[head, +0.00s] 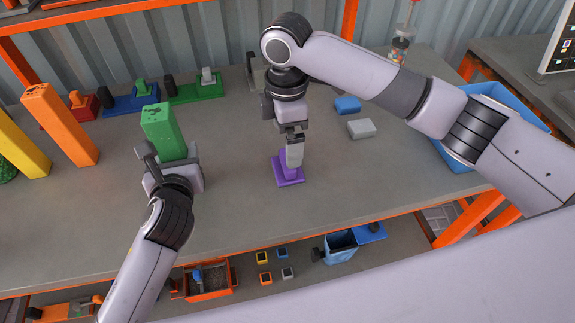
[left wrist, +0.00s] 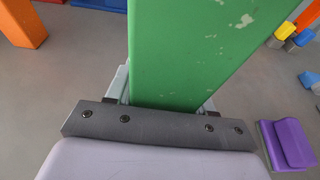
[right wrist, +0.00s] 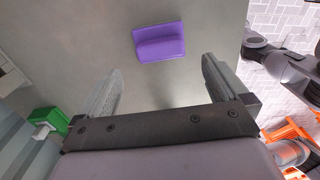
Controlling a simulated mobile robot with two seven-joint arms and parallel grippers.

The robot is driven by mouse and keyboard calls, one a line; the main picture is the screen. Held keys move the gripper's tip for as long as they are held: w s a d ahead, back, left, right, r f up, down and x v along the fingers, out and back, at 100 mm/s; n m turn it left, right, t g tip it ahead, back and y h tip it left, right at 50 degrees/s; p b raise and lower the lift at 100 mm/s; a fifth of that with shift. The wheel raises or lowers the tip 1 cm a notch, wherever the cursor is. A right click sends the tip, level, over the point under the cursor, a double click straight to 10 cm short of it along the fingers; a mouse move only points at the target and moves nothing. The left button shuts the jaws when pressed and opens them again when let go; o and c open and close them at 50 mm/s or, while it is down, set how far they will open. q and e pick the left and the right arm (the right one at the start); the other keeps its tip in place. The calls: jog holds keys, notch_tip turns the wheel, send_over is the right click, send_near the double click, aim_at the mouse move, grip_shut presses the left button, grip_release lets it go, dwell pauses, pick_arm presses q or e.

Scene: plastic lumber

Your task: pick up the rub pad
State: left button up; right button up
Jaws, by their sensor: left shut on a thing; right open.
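A purple pad (head: 287,178) with a flat base and a raised grip, which looks like the rub pad, lies on the workbench near the middle. My right gripper (head: 294,155) points down over it and hides part of it in the head view. In the right wrist view the purple pad (right wrist: 160,42) lies beyond the two spread fingers (right wrist: 160,88), with nothing between them. My left gripper (head: 174,170) is shut on a green post (head: 162,128), which stands up out of its jaws. The green post fills the middle of the left wrist view (left wrist: 190,50).
An orange post (head: 60,122) and a yellow post (head: 18,145) are at the left. Blue (head: 347,104) and grey (head: 361,128) blocks lie right of my right gripper. A blue bin (head: 500,92) is at the right. Bare bench (head: 350,175) is right of the pad.

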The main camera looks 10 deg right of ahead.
notch_tip(320, 180, down, 8)
jog(key=shift+r, duration=0.1)
dwell(0.4)
jog(key=shift+c, duration=0.3)
jog(key=c, duration=1)
jog(key=shift+o, duration=0.2)
notch_tip(320, 180, up, 10)
jog(key=shift+r, duration=0.1)
jog(key=o, duration=0.4)
jog(key=shift+c, duration=0.7)
